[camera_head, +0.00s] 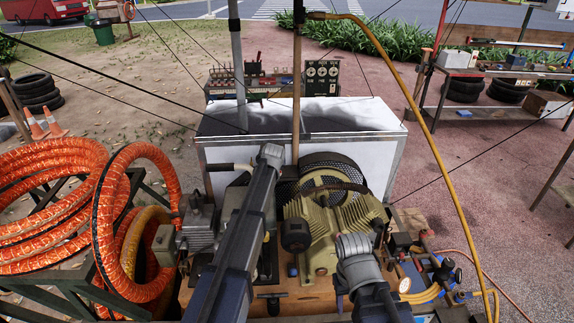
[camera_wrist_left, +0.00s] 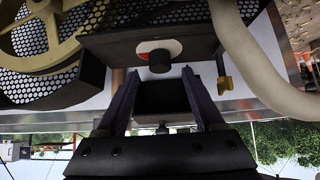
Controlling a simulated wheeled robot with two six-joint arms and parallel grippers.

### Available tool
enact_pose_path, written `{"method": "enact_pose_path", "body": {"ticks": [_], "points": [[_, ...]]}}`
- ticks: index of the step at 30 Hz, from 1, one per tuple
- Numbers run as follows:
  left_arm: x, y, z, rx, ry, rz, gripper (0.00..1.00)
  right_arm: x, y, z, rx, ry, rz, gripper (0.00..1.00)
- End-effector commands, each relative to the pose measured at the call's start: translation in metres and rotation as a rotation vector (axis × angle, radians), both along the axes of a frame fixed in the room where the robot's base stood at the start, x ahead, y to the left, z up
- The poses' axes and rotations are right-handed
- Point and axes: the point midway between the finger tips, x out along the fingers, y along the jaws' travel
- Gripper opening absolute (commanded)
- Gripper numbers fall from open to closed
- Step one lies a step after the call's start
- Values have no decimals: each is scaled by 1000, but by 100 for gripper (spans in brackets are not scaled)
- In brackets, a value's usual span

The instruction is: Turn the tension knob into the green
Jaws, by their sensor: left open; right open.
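In the left wrist view a black round tension knob (camera_wrist_left: 160,61) sticks out of a dark box (camera_wrist_left: 195,45) below the mesh belt guard. Behind it is a pale dial plate (camera_wrist_left: 173,47) with a red patch on its left; I see no green on it. My left gripper (camera_wrist_left: 160,76) is open and empty, its two fingers pointing at the knob, one to each side, tips just short of it. In the head view the knob is hidden. My right gripper (camera_head: 340,290) is low beside the compressor (camera_head: 335,220), mostly hidden by its own wrist.
A pale pipe (camera_wrist_left: 255,65) and a small brass fitting (camera_wrist_left: 224,86) are close right of the knob. The belt wheel (camera_wrist_left: 45,35) and mesh guard (camera_wrist_left: 130,14) are to its left. Orange hose coils (camera_head: 135,220) stand left of the cart; a yellow hose (camera_head: 420,120) arches on the right.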

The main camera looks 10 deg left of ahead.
Motion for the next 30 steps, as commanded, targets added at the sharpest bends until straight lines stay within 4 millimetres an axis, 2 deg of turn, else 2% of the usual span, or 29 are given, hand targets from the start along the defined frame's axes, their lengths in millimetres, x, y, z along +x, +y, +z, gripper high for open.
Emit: {"method": "enact_pose_path", "body": {"ticks": [1,6,8,24,25,30], "points": [[9,2,-12,-1,0,1,69,0,0,-12,0,0,0,48],[31,8,-36,-1,0,1,69,0,0,-36,0,0,0,48],[27,5,-27,2,2,45,69,0,0,-27,0,0,0,48],[31,0,-24,5,0,561,69,0,0,-24,0,0,0,48],[22,-3,-13,4,1,554,69,0,0,-13,0,0,0,48],[5,-20,12,1,0,549,69,0,0,11,0,0,0,48]]}}
